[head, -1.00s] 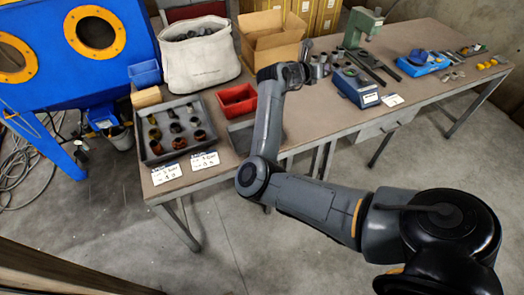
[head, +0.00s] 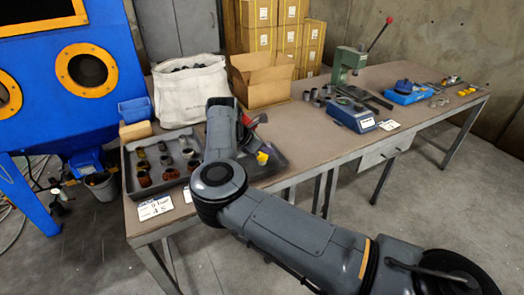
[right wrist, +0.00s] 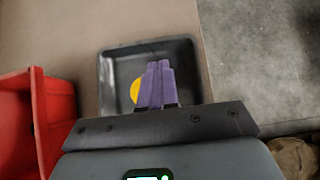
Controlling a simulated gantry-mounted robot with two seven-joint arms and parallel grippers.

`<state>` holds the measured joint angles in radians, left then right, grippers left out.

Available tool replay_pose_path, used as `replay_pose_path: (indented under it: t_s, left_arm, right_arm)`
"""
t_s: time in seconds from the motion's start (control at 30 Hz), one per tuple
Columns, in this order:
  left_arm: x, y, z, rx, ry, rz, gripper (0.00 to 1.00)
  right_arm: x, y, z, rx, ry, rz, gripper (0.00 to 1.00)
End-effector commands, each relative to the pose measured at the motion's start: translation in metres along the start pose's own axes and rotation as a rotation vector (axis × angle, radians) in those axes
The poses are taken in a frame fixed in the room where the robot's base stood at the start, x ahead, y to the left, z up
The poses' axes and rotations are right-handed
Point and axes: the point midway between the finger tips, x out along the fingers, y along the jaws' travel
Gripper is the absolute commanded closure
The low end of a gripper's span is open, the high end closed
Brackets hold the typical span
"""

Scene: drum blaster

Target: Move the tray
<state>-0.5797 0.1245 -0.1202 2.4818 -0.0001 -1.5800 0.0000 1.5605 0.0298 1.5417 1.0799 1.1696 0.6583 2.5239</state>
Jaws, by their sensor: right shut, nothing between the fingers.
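A small, shallow dark tray (right wrist: 180,52) lies on the table in the right wrist view, with a yellow round thing (right wrist: 135,91) partly hidden behind my fingers. My right gripper (right wrist: 158,64) has its purple fingers together and empty over this tray; contact cannot be told. In the head view the dark tray (head: 276,163) shows partly behind my right arm, near the table's front edge. A larger grey tray (head: 128,172) with several metal and brownish cylindrical parts stands at the table's left end. My left gripper is out of view.
A red bin (right wrist: 62,110) stands beside the dark tray. A white bag (head: 190,98) and an open cardboard box (head: 262,85) stand behind. A blue scale (head: 350,115) and green press (head: 350,65) stand to the right. Bare tabletop (head: 310,140) lies between.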

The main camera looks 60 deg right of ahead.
Motion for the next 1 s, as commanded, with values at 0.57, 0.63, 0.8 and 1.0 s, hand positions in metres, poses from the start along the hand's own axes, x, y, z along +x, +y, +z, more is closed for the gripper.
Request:
replay_pose_path:
  t_s: [0.57, 0.63, 0.8, 1.0]
  left_arm:
    - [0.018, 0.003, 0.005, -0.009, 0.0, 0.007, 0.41]
    - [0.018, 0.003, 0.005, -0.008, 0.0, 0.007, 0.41]
    - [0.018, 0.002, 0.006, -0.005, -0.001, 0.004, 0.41]
    - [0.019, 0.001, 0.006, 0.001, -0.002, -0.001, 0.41]
  right_arm:
    - [0.058, 0.0, 0.0, -0.001, 0.0, 0.001, 1.0]
    - [0.058, 0.0, 0.0, -0.001, 0.0, 0.001, 1.0]
    - [0.058, 0.0, 0.0, -0.001, 0.0, 0.001, 1.0]
    - [0.075, -0.006, 0.016, 0.015, 0.0, -0.016, 1.0]
